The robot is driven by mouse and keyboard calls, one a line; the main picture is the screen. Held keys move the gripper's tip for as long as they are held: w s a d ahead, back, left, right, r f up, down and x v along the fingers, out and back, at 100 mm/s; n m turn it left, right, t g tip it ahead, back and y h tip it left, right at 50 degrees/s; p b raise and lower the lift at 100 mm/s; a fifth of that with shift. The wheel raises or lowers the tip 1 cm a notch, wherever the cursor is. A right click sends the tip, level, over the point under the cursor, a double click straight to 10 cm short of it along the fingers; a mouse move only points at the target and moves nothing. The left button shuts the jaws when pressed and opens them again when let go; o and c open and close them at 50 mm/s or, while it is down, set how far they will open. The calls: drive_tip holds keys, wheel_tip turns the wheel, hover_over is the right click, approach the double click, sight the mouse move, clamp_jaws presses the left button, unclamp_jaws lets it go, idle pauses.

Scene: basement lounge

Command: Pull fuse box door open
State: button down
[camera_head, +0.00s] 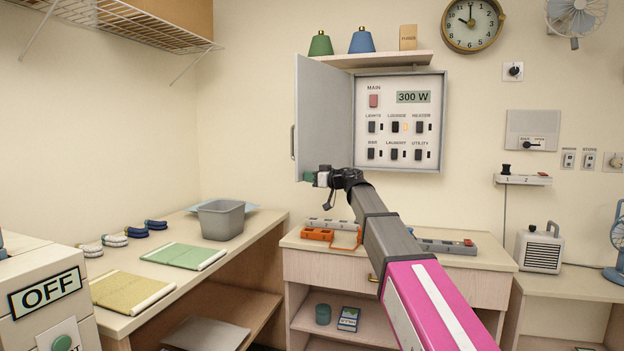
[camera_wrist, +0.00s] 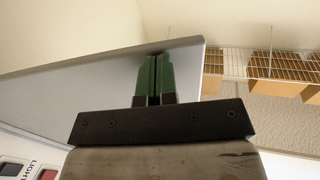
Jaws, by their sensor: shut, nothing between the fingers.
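The fuse box (camera_head: 400,122) is on the back wall. Its grey door (camera_head: 323,110) stands swung open to the left, hinged on the box's left side, with a dark handle (camera_head: 292,142) on its outer edge. Switches, a red main button and a "300 W" display show inside. My gripper (camera_head: 310,176) is at the door's lower outer edge, on the inner side. In the wrist view its green fingers (camera_wrist: 155,78) are shut with nothing between them, and the door panel (camera_wrist: 95,85) lies behind them. I cannot tell whether the fingertips touch the door.
A shelf (camera_head: 385,59) with two cones sits just above the box. Below are a drawer cabinet (camera_head: 300,262) with orange and grey trays, and a left counter (camera_head: 150,262) with a grey bin (camera_head: 222,220). A wire rack (camera_head: 130,20) hangs upper left.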

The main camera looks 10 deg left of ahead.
drive_tip(key=x, duration=0.9)
drive_tip(key=shift+w, duration=0.35)
drive_tip(key=shift+d, duration=0.1)
